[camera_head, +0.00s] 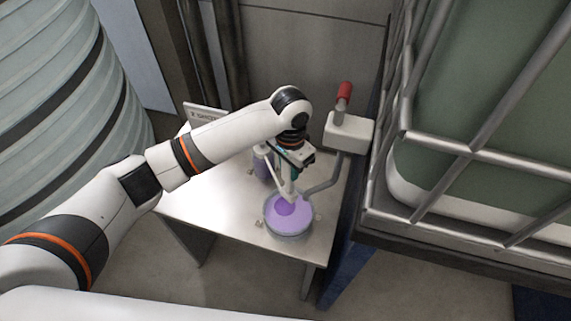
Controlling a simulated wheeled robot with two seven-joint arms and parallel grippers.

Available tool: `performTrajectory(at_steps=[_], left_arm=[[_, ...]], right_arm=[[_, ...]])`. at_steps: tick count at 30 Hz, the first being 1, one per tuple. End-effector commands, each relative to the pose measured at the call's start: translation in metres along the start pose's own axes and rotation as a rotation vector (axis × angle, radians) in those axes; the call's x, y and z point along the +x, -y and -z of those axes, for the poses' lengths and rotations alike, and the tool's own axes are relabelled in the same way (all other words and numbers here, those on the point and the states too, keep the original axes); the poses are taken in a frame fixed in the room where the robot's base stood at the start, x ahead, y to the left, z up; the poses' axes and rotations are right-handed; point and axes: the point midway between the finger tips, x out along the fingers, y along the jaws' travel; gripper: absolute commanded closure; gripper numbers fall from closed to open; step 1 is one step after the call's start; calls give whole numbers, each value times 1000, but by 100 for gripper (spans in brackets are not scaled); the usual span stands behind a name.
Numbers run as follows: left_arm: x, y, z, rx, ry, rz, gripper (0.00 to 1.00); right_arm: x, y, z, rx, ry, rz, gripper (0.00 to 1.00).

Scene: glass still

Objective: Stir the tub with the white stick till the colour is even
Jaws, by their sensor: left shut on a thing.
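The tub (289,236) is round and shallow and stands near the front edge of a small metal table. It holds light purple liquid with a darker purple patch near its middle and back. My left gripper (289,175) is above the back of the tub, partly hidden by its own wrist. It is shut on the white stick (287,190), which points down into the liquid; the stick's lower tip is hard to make out. My right gripper is out of view.
A grey pipe with a white box (348,132) and red handle (345,90) stands right of the tub. A purple container (261,164) is behind it, partly hidden. A caged tank (480,150) fills the right side. The table's left part (210,205) is clear.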

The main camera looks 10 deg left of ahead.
Motion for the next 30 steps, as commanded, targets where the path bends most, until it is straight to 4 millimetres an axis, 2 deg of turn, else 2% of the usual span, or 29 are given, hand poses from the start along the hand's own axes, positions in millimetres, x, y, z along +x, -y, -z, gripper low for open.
performTrajectory(at_steps=[8, 30], left_arm=[[13, 0, 0, -1, -1, 2, 100], [88, 0, 0, -1, -1, 1, 100]], right_arm=[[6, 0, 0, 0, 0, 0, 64], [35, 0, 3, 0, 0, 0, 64]])
